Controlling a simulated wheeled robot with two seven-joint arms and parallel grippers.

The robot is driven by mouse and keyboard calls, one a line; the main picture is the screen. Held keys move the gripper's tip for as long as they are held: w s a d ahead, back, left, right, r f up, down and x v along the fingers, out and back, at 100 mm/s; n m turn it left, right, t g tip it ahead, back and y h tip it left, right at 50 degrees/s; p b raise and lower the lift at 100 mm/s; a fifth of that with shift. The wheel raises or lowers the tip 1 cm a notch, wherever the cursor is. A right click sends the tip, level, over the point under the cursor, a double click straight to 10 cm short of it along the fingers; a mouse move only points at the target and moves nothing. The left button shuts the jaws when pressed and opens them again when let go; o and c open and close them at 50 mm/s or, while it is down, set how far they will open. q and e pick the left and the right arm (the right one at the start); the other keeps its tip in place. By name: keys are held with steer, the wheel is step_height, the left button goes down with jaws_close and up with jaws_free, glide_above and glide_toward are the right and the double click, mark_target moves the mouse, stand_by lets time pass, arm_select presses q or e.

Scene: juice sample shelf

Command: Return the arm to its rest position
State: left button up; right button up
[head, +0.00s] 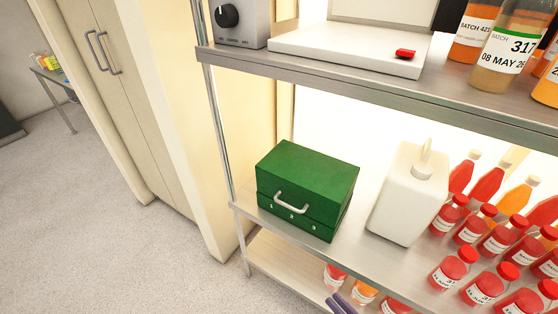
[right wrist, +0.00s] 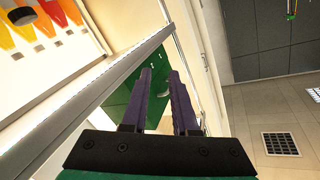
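My right gripper (head: 340,301) shows only its two purple fingertips at the bottom edge of the head view, in front of the lower shelf. In the right wrist view both fingers (right wrist: 159,76) stand apart with nothing between them, so it is open and empty. The rest of the right arm is hidden. My left arm and gripper are not in view.
A green box with a handle (head: 306,178) and a white jug (head: 408,192) stand on the middle shelf (head: 250,213), left of several red-capped bottles (head: 454,270). Bottles (head: 505,48) and a white device (head: 345,51) stand above. Open floor (head: 100,240) lies left.

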steer(key=s+d+f+g+h+p, duration=0.2)
steer(key=s+d+f+g+h, duration=0.15)
steer(key=d+f, duration=0.4)
steer(key=s+d+f+g+h+p, duration=0.3)
steer(key=s+d+f+h, duration=0.15)
steer(key=f, duration=0.65)
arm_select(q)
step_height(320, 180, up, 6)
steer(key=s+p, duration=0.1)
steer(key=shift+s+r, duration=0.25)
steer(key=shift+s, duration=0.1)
arm_select(e)
steer(key=s+f+g+h, duration=0.1)
steer(key=s+f+g, duration=0.1)
steer(key=s, duration=0.4)
steer(key=s+a+f+g+h, duration=0.1)
steer(key=s+f+g, duration=0.2)
steer(key=s, duration=0.4)
steer(key=shift+s+a+f+n+g, duration=0.25)
steer(key=shift+n+g, duration=0.15)
steer(key=shift+g, duration=0.25)
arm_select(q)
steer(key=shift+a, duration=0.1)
